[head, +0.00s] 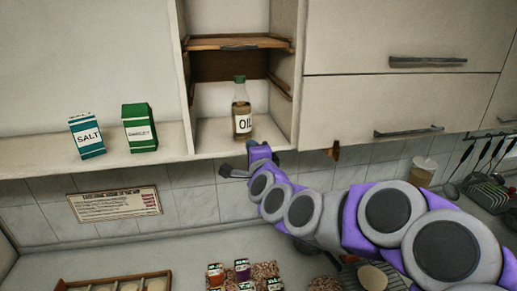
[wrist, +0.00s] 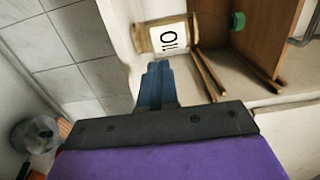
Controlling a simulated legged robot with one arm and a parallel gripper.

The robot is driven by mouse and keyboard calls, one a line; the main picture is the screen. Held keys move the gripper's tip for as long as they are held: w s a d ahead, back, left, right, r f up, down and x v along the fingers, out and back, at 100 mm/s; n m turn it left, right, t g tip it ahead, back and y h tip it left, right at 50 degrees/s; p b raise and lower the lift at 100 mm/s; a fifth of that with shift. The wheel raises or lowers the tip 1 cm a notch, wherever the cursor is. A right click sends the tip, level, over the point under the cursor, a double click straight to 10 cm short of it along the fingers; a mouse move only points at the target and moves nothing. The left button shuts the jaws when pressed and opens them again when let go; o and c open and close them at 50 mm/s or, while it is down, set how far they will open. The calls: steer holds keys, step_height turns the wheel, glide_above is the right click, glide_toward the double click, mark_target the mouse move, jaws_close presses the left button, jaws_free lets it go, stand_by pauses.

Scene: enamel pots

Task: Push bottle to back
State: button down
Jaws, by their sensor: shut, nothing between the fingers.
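The oil bottle (head: 242,116), with a green cap and a white label, stands upright in the open cubby between the cabinets, near its front. The wrist view shows its label (wrist: 168,38) and its green cap, turned sideways. My gripper (head: 258,146) is just in front of and below the bottle at the cubby's front edge. In the wrist view, the blue fingers (wrist: 155,72) are together, with nothing between them, and their tips lie close to the bottle's lower end. I cannot tell whether they touch it.
A salt box (head: 87,136) and a green box (head: 139,127) stand on the ledge left of the cubby. A wooden shelf (head: 238,42) spans the cubby above the bottle. Side walls bound it. Free floor shows behind the bottle.

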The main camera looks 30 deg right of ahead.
glide_toward(244, 129)
steer(key=w+a, duration=0.1)
steer(key=w+d, duration=0.1)
steer(key=w+d+p, duration=0.1)
steer(key=w, duration=0.1)
steer(key=w+d+p, duration=0.1)
steer(key=w, duration=0.1)
steer(key=shift+w+d+f, duration=0.1)
steer(key=shift+d, duration=0.3)
steer(key=shift+w+a, duration=0.15)
steer(key=shift+w, duration=0.05)
steer(key=shift+w+a, duration=0.1)
steer(key=shift+a, duration=0.9)
